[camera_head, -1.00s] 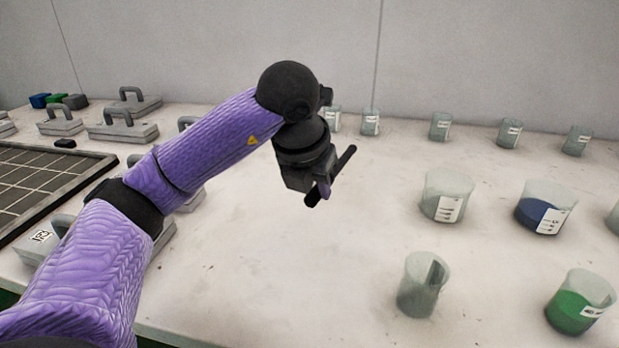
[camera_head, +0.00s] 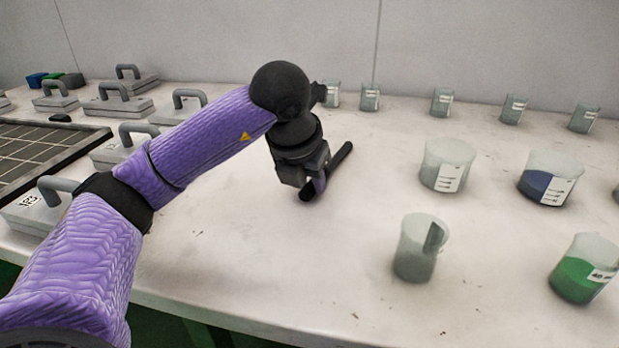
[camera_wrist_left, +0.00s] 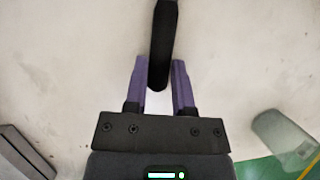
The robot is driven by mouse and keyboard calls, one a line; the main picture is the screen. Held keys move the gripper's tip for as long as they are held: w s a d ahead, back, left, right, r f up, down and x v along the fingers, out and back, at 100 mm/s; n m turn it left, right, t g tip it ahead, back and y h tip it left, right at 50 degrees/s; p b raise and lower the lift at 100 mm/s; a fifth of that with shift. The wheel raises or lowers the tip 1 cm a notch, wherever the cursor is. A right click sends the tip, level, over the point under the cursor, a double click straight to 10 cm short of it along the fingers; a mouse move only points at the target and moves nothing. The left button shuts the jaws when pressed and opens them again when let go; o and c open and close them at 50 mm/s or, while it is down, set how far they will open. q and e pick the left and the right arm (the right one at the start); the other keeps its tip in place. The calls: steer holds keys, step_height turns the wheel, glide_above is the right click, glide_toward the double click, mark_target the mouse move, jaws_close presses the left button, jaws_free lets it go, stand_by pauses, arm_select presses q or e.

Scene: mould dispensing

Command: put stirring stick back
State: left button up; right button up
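The stirring stick is a black, slim rod (camera_head: 338,163) slanting below my left gripper in the head view. In the left wrist view the stick (camera_wrist_left: 163,35) runs from the top edge down between the two purple fingers. No stick holder can be made out. My right gripper is not in view.
An empty-looking beaker (camera_head: 412,262) with a dark patch, a clear one (camera_head: 440,160), a blue one (camera_head: 535,186) and a green one (camera_head: 575,278) stand right. Small cups (camera_head: 441,102) line the back. Handled grey blocks (camera_head: 118,108) and a gridded tray (camera_head: 40,150) are left. The middle table is clear.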

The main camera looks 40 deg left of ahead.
arm_select(q)
steer(key=o, duration=0.5)
steer(key=shift+c, duration=0.2)
steer(key=p+v, duration=0.5)
steer(key=v, duration=0.5)
steer(key=shift+p, duration=0.4)
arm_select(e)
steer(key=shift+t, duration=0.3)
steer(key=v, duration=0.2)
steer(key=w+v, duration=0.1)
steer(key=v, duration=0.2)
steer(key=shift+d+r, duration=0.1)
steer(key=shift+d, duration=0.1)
arm_select(q)
steer(key=shift+f, duration=0.1)
